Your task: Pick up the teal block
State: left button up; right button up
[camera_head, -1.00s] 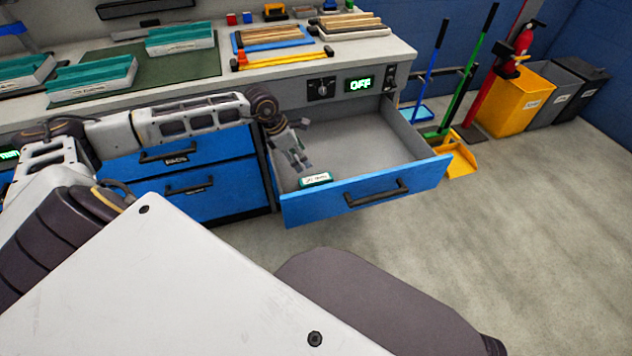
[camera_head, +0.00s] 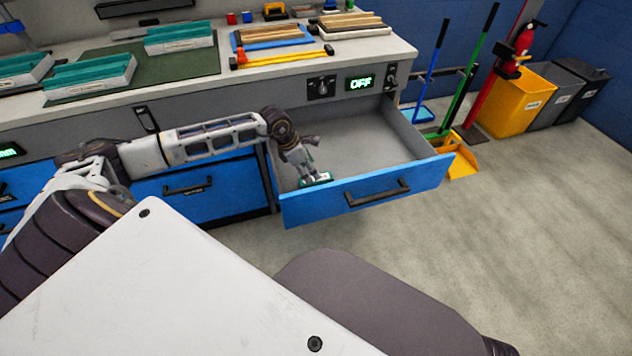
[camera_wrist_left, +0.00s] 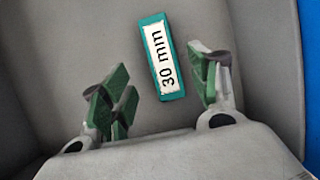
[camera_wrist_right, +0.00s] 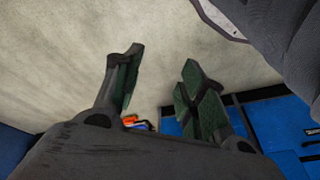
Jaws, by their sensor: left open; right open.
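The teal block (camera_wrist_left: 176,92) lies on the drawer floor, with a white label reading "30 min" on its top. In the head view the teal block (camera_head: 322,177) shows near the drawer's front left corner, partly hidden by my left gripper (camera_head: 308,175). In the left wrist view my left gripper (camera_wrist_left: 160,95) is open, its green-padded fingers on either side of the block's line, apart from it. The block reaches farther out than the fingertips. My right gripper (camera_wrist_right: 160,75) is open and empty over bare floor.
The open drawer (camera_head: 375,185) has blue front and grey walls close around my left gripper. The bench top (camera_head: 225,85) above holds teal-filled trays (camera_head: 95,75) and wooden strips (camera_head: 270,35). Blue cabinets (camera_wrist_right: 285,120) show in the right wrist view.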

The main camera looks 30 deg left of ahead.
aim_at(313, 178)
jog(key=shift+s+f, duration=0.1)
jog(key=shift+f, duration=0.05)
pick_arm(q)
jog(key=shift+f, duration=0.15)
jog(key=shift+w+d+f+b, duration=0.15)
jog(key=shift+d+f+b, duration=0.15)
jog(key=shift+f, duration=0.3)
jog(key=b+x, duration=0.1)
jog(key=x, duration=0.1)
jog(key=shift+d+f, duration=0.1)
jog(key=shift+f, duration=0.2)
jog(key=shift+w+d+f, duration=0.15)
jog(key=shift+w+f, duration=0.05)
jog(key=shift+f, duration=0.25)
pick_arm(e)
notch_tip(313, 178, up, 3)
jog(key=shift+a+f+t, duration=0.15)
jog(key=shift+f+t, duration=0.05)
jog(key=shift+t, duration=0.1)
jog(key=shift+f, duration=0.1)
pick_arm(q)
jog(key=c, duration=1.2)
